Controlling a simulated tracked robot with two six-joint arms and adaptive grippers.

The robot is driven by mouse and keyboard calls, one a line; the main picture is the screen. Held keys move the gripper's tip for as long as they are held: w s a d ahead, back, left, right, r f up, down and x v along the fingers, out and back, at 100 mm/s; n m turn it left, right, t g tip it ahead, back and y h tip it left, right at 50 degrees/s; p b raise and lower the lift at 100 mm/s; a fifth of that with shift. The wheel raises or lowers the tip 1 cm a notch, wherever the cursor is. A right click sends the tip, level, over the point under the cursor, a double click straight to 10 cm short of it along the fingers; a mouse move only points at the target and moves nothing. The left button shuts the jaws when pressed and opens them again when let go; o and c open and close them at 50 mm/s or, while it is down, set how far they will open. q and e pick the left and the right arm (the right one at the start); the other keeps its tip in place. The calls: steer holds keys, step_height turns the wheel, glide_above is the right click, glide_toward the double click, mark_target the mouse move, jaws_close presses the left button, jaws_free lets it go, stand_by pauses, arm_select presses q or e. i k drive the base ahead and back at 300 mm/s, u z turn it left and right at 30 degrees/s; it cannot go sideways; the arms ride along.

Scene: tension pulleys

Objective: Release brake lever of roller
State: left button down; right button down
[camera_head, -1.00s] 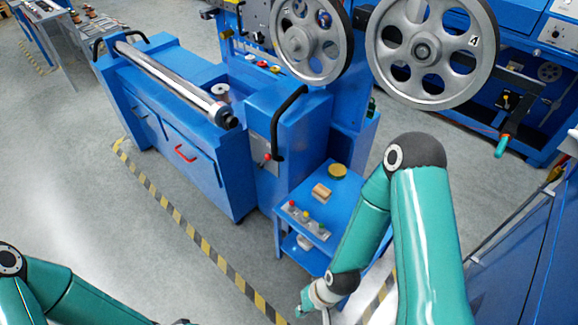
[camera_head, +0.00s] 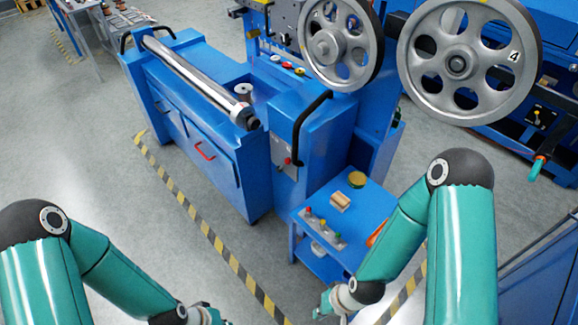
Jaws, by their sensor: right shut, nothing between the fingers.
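The steel roller (camera_head: 195,75) lies across the top of the blue machine (camera_head: 205,150). A small lever with a red knob (camera_head: 288,161) sits on a grey plate on the machine's right part, below a black curved handle (camera_head: 312,118). I cannot tell for sure which of these is the brake lever. My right gripper (camera_head: 324,308) is low at the bottom centre, shut and empty, well apart from the lever. My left gripper (camera_head: 208,315) is at the bottom edge, partly cut off, also apart from the machine.
Two large spoked pulleys (camera_head: 458,64) stand at the top right. A blue side table (camera_head: 372,205) holds small coloured-top items, a wooden block (camera_head: 340,201) and a yellow-green round tin (camera_head: 357,180).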

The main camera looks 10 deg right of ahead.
mark_target(287, 161)
steer(key=i, duration=0.9)
